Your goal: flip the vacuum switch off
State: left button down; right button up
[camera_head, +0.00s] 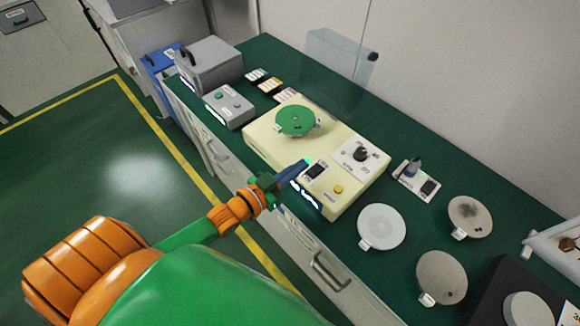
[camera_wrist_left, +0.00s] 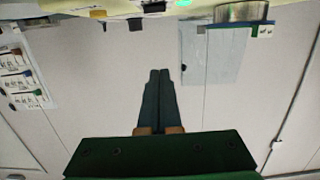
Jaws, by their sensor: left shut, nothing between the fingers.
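A cream lapping machine (camera_head: 277,147) stands on the green bench with a black rocker switch (camera_head: 316,171) on its front panel. To its right, a small white plate (camera_head: 407,189) carries a black rocker (camera_head: 429,187), a grey fitting (camera_head: 412,167) and a green light. I cannot read the labels to tell which is the vacuum switch. My left gripper (camera_head: 306,163) is shut and empty, its fingertips close beside the machine's rocker; I cannot tell whether they touch. In the left wrist view the shut fingers (camera_wrist_left: 158,98) point at the wall, with a machine edge (camera_wrist_left: 60,10) above.
The machine bears a green disc (camera_head: 296,120), a black knob (camera_head: 361,153) and a yellow button (camera_head: 338,189). Round plates (camera_head: 381,226) lie to the right. A grey box (camera_head: 229,106) stands at the left. A drawer handle (camera_head: 328,270) juts from the bench front.

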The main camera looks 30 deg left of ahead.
pick_arm(q)
jog(key=v, duration=0.2)
jog(key=shift+s+a+r, duration=0.1)
jog(key=shift+s+r, duration=0.2)
jog(key=shift+r, duration=0.1)
